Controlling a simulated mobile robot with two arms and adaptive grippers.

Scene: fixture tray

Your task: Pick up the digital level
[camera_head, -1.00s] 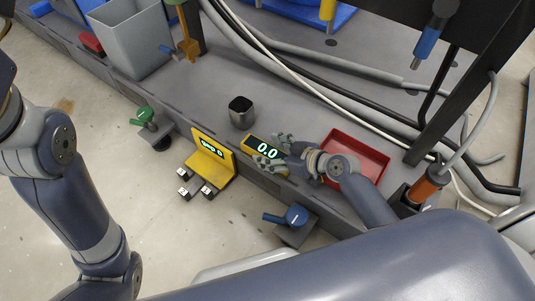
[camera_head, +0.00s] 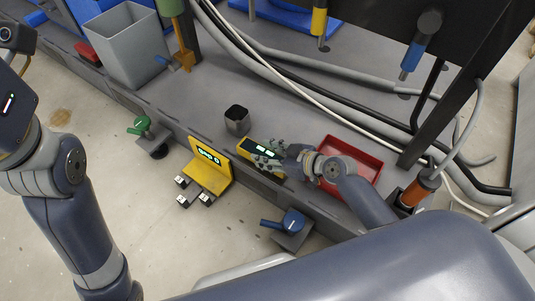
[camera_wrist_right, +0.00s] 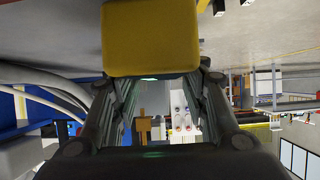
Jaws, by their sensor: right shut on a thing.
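The digital level is a yellow block (camera_head: 246,144) with a dark display showing pale green marks, at the front edge of the grey bench. My right gripper (camera_head: 270,153) is shut on it, with its fingers across the end of the level nearer the red tray. In the right wrist view the level shows as a yellow block (camera_wrist_right: 150,38) at the fingertips, between the two dark fingers (camera_wrist_right: 152,75). I cannot tell whether the level is clear of the bench. My left arm is at the left of the head view, but its gripper is not visible.
A red tray (camera_head: 375,164) lies right of the level and a dark cup (camera_head: 237,120) stands behind it. Blue (camera_head: 290,222) and green (camera_head: 140,124) handles jut from the bench front. Cables run behind.

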